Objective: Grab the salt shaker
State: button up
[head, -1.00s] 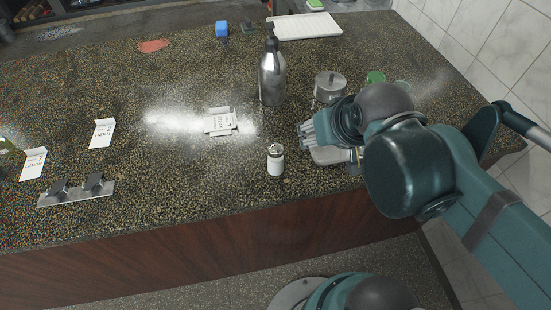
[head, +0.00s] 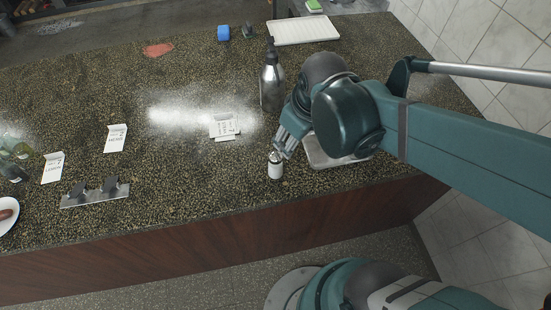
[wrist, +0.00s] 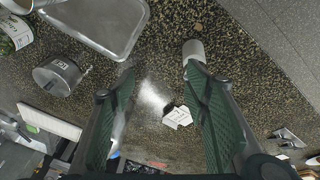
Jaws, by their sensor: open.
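The salt shaker (head: 275,167), a small white cylinder with a metallic top, stands upright near the counter's front edge in the head view. My gripper (head: 284,147) is just above and to the right of it, pointing down toward the counter. In the wrist view the shaker (wrist: 193,50) shows as a pale cylinder at the tip of the right finger, not centred between the fingers. My gripper (wrist: 161,72) is open there with nothing between its fingers. Whether the right finger touches the shaker I cannot tell.
A metal tray (wrist: 101,38) lies beside the shaker, under my arm. A steel bottle (head: 271,82) stands behind. Folded white cards (head: 222,124) and a metal bracket (head: 95,195) lie left.

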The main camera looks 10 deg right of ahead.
aim_at(275, 153)
jog(key=a+n+g+p, duration=0.1)
jog(key=a+n+p, duration=0.1)
jog(key=p, duration=0.1)
jog(key=a+r+n+g+p, duration=0.1)
jog(key=a+n+p, duration=0.1)
jog(key=p, duration=0.1)
jog(key=shift+s, duration=0.1)
jog(key=shift+s+a+n+g+h+p, duration=0.3)
jog(key=shift+a+n+g+p, duration=0.5)
jog(key=shift+p, duration=0.45)
jog(key=shift+s+a+f+n+p, duration=0.1)
jog(key=shift+s+n+p, duration=0.05)
jog(key=shift+n+p, duration=0.2)
jog(key=shift+f, duration=0.15)
jog(key=shift+f, duration=1.2)
jog(key=shift+f, duration=0.15)
jog(key=shift+f+b, duration=0.35)
jog(key=shift+f, duration=2.1)
